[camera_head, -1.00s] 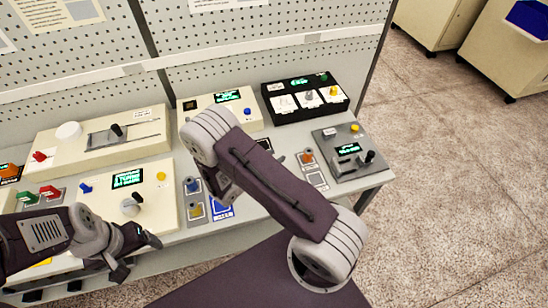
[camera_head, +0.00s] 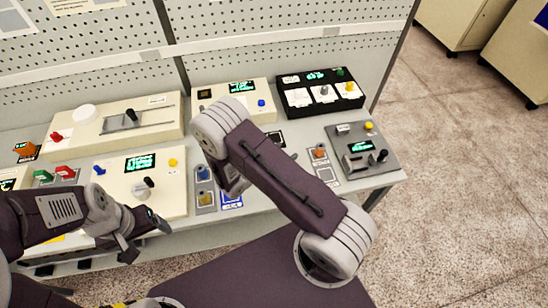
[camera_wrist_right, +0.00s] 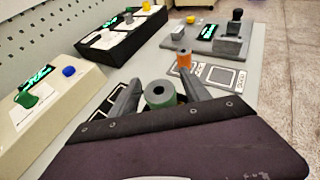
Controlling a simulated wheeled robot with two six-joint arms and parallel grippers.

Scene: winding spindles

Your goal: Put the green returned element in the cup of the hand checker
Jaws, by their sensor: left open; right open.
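A green cylinder (camera_wrist_right: 160,96) with a grey top and a dark hole stands between the fingers of my right gripper (camera_wrist_right: 160,82) in the right wrist view. The fingers are open on either side of it; I cannot tell whether they touch it. In the head view my right arm hides the cylinder and most of that gripper. A grey box (camera_head: 362,150) with a display, yellow button and black-knobbed lever stands at the right; I cannot tell whether it is the hand checker, and no cup is clear. My left gripper (camera_head: 143,240) is open and empty near the bench's front.
An orange cylinder (camera_wrist_right: 184,60) stands on a labelled plate beyond the green one. A cream box (camera_head: 232,97) and a black box (camera_head: 320,90) stand behind. The cream box carries a green part (camera_wrist_right: 27,98) and a blue knob. Several more panels fill the left.

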